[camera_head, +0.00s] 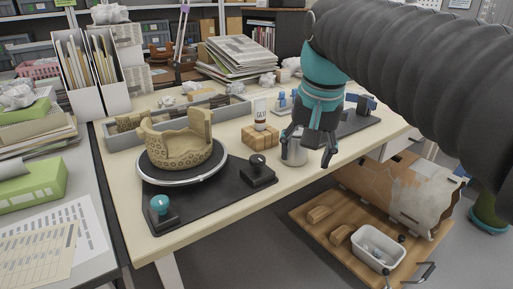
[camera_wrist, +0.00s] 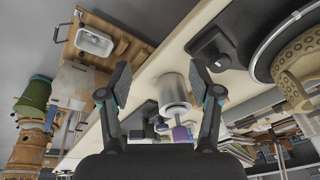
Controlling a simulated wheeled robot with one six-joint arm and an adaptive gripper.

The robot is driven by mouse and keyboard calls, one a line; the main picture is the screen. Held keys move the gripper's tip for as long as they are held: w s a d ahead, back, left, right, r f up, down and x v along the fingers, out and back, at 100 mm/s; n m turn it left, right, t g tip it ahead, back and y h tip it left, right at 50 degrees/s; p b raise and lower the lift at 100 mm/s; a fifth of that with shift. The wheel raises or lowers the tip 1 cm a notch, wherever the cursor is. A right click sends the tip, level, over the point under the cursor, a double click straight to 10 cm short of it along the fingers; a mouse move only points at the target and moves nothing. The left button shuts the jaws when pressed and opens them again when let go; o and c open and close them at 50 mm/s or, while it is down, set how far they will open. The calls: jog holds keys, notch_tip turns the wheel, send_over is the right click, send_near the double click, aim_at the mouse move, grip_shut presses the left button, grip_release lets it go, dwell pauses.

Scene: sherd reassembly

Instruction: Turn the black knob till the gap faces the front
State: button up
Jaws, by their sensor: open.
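The black knob (camera_head: 259,168) stands on a black base to the right of the turntable (camera_head: 183,180); it also shows in the wrist view (camera_wrist: 212,47). A tan, patterned broken vessel (camera_head: 185,150) sits on the turntable. Its wall stands tall at left and right and dips between them; I cannot tell exactly which way the gap faces. My gripper (camera_head: 307,150) is open and points down, to the right of the knob and apart from it. In the wrist view its fingers (camera_wrist: 160,80) are spread, with nothing held between them.
A metal cup (camera_head: 295,148) stands close by my gripper. Cork-coloured blocks (camera_head: 260,137) with a white tube (camera_head: 260,112) stand behind the knob. A grey sherd tray (camera_head: 232,108) lies behind the turntable.

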aim_at(257, 158)
jog(key=w+a+r+m+g, duration=0.3)
jog(key=w+a+r, duration=0.5)
jog(key=w+a, duration=0.1)
notch_tip(257, 158, down, 14)
jog(key=b, duration=0.3)
jog(key=shift+s+d+r, duration=0.1)
jog(key=shift+s+d, duration=0.05)
jog(key=c, duration=1.1)
jog(key=shift+c, duration=0.2)
